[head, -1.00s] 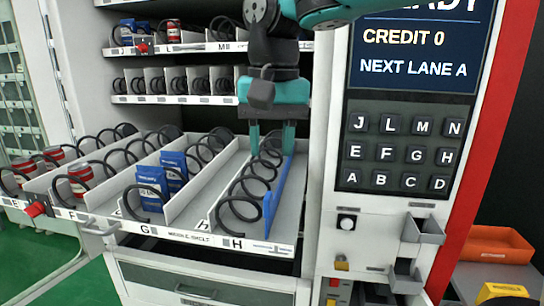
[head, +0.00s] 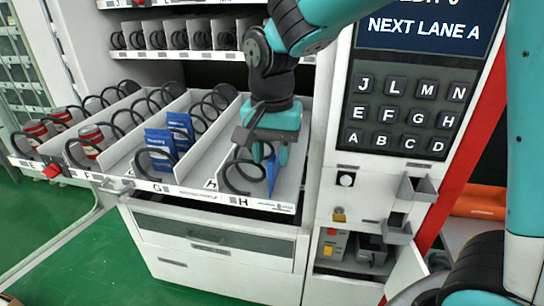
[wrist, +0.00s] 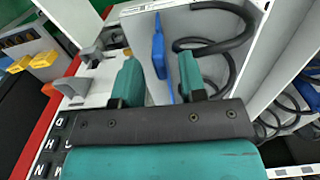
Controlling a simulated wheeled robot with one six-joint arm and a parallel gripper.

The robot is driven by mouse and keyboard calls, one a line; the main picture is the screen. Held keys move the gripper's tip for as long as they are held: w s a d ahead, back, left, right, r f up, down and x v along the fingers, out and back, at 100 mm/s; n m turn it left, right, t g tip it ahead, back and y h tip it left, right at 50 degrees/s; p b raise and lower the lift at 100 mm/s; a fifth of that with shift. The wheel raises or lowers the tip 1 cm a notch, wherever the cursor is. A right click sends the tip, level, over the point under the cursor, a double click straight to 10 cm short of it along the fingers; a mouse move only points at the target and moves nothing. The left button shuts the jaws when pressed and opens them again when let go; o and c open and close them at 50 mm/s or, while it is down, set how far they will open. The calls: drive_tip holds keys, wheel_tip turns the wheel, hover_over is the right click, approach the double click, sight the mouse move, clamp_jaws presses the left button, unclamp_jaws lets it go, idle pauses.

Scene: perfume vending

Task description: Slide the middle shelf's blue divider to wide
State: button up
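The blue divider (head: 272,174) stands upright in lane H of the pulled-out middle shelf (head: 205,194), right of the black coil (head: 240,172). My gripper (head: 268,152) reaches down over lane H and hides the divider's rear part. In the wrist view, the blue divider (wrist: 158,50) shows between the two teal fingers of my gripper (wrist: 160,82). The fingers are apart, with gaps visible beside the divider, so it is not clamped. The black coil also shows in the wrist view (wrist: 218,45), close to one finger.
A white wall separates lanes G and H. The keypad panel (head: 408,115) is close on the right. An upper shelf (head: 180,55) is behind my arm.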

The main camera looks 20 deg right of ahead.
drive_tip(key=shift+f, duration=1.2)
